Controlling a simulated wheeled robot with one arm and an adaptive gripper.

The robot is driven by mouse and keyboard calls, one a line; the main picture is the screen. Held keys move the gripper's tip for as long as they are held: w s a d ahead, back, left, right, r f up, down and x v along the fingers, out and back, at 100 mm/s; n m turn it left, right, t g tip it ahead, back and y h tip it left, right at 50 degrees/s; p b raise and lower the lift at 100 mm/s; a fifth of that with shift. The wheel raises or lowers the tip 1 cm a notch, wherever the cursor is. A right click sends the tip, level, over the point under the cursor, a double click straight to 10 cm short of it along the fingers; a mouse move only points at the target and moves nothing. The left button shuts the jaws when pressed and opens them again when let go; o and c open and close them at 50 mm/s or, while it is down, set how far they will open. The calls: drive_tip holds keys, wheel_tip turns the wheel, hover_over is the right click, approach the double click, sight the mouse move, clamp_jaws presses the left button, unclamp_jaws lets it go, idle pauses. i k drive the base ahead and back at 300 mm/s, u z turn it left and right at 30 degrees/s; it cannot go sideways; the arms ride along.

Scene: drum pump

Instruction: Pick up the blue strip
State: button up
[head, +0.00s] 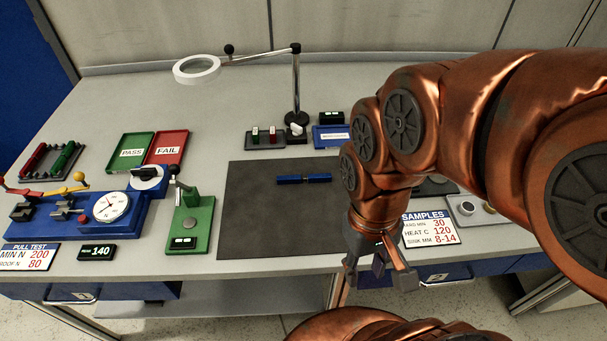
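The blue strip (304,179) lies flat on the dark mat (262,226), near the mat's far middle, with a dark band across its centre. My gripper (379,283) hangs at the front edge of the bench, to the right of and nearer than the strip. My copper arm comes in from the right and covers the right part of the mat.
Left of the mat are a green press (197,228), a blue gauge unit (128,212) and the green PASS tray (132,152) and red FAIL tray (168,148). A magnifier lamp (296,95) stands behind. A SAMPLES sign (430,229) lies right. The mat around the strip is clear.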

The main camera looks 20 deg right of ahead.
sight(297, 180)
drive_tip(key=u, duration=2.25)
drive_tip(key=k, duration=1.1)
drive_tip(key=z, duration=0.4)
drive_tip(key=i, duration=0.45)
drive_tip(key=u, duration=0.15)
